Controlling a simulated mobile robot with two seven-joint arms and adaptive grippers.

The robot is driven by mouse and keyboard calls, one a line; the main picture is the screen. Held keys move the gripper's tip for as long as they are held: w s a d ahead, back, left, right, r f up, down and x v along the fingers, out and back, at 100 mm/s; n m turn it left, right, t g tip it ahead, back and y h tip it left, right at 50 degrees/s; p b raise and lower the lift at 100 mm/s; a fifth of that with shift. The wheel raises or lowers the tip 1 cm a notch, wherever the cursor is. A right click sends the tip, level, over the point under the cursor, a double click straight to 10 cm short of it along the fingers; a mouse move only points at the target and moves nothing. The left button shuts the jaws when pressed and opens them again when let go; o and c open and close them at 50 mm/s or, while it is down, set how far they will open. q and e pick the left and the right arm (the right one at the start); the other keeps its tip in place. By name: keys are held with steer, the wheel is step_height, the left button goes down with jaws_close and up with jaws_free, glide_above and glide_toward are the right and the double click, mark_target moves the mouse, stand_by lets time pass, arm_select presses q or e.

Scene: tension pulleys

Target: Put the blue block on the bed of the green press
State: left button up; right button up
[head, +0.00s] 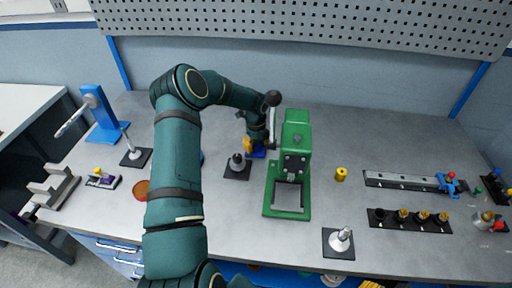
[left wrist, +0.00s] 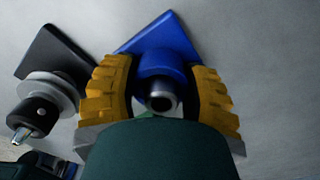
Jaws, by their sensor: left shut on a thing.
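The green press (head: 303,160) stands at the middle of the bench, with a pale grey bed (head: 288,197) in its lower frame. My left gripper (head: 256,147) is just left of and behind the press, reaching downward. Its yellow fingers are shut on a blue piece (head: 257,154), which I take as the blue block. In the left wrist view this blue block (left wrist: 163,62) has a flat square-cornered base and a round boss with a dark-holed metal end, between the two fingers (left wrist: 157,98). I cannot tell whether it touches the bench. My right gripper is not in view.
A black-based post (head: 237,166) stands close left of the gripper, and another (head: 339,242) in front right of the press. A yellow cylinder (head: 341,174), a grey rail (head: 402,181) and a black holder (head: 410,219) lie to the right. The bench behind the press is clear.

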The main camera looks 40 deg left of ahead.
arm_select(q)
step_height(320, 180, up, 10)
steer(key=shift+r, duration=0.1)
stand_by(0.4)
